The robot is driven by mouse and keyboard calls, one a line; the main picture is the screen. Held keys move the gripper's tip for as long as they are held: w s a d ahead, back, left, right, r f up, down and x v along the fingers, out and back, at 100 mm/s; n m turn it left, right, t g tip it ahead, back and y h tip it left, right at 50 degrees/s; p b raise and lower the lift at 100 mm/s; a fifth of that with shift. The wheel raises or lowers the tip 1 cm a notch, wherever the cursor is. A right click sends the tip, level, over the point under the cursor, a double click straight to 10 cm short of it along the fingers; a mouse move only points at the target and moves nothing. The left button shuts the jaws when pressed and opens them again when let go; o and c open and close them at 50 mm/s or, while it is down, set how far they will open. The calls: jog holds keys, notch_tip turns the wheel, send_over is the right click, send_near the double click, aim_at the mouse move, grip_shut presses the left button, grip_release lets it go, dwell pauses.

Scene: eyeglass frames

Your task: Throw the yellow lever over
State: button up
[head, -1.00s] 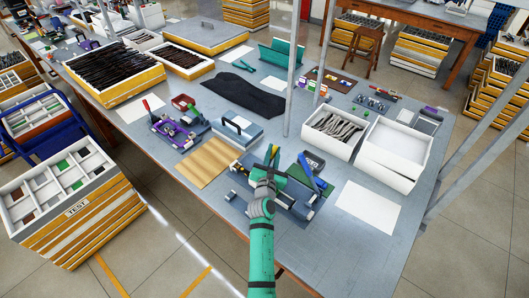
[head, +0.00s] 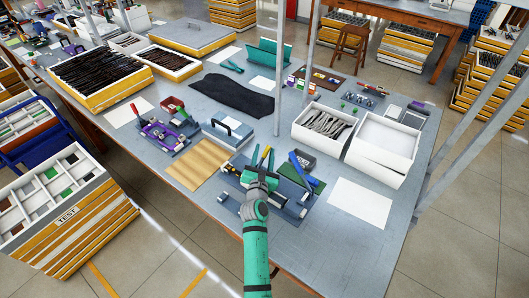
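My gripper (head: 261,162) is at the end of my green arm, over the front of a grey-blue fixture (head: 290,206) near the table's front edge. Its two narrow green fingers point up and away and look spread apart, with nothing clearly between them. A thin yellow-green upright piece (head: 271,160) shows just right of the fingers. It may be the yellow lever, but it is too small to be sure, and I cannot tell whether it touches the gripper. A blue lever (head: 298,167) stands tilted to the right. My gripper and wrist hide part of the fixture.
A wooden board (head: 199,165) and a grey case with a handle (head: 228,134) lie left. A white sheet (head: 360,203) lies right, with white bins (head: 384,148) behind it. A metal post (head: 278,80) rises behind the fixture.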

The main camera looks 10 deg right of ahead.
jog(key=v, duration=1)
dwell(0.3)
